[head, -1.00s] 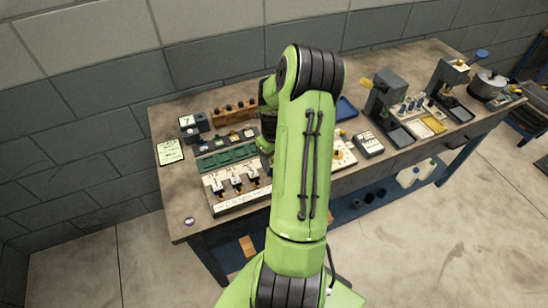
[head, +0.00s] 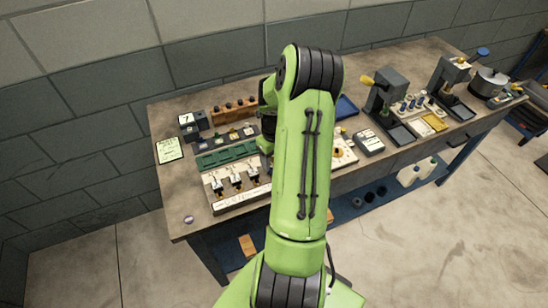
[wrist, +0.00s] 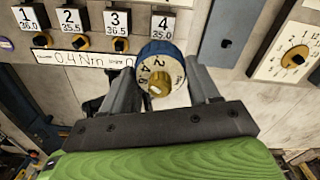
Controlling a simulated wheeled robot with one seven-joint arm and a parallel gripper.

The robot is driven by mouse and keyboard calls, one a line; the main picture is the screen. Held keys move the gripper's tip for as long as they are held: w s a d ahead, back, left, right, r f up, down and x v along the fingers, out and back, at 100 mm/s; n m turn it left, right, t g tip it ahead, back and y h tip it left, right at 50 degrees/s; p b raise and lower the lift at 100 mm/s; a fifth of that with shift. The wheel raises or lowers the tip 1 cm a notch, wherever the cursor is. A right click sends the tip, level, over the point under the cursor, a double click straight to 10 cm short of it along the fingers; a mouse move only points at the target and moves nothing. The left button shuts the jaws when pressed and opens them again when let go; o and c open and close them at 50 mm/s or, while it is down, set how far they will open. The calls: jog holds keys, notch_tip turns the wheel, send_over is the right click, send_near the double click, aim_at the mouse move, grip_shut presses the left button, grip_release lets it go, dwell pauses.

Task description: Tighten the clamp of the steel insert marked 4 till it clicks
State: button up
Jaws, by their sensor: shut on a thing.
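In the wrist view my gripper (wrist: 158,88) is shut on a torque driver (wrist: 160,68) with a blue rim and a white numbered dial with a brass centre. The steel insert and clamp under that plate are hidden behind the driver, so I cannot tell whether the driver's tip touches the clamp. Plates marked 1 (wrist: 30,18), 2 (wrist: 71,18) and 3 (wrist: 116,20) stand to the left, with dark and orange clamp knobs below them. In the head view my arm hides the gripper.
A white strip reading 0.4 Nm (wrist: 80,57) runs below the plates. A white panel with a dial (wrist: 293,57) is at the right. In the head view, a green tray (head: 226,157), a blue tray (head: 346,107) and dark presses (head: 383,96) crowd the bench (head: 165,200).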

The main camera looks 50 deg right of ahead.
jog(key=m, duration=0.3)
jog(key=shift+f+b, duration=0.1)
jog(key=shift+b, duration=0.2)
jog(key=shift+m, duration=0.5)
jog(key=shift+m, duration=1)
jog(key=shift+b, duration=0.3)
jog(key=shift+f+m, duration=0.1)
jog(key=shift+m, duration=0.3)
jog(key=shift+b, duration=0.65)
jog(key=shift+m, duration=0.4)
jog(key=shift+d+b, duration=0.1)
jog(key=shift+b, duration=0.5)
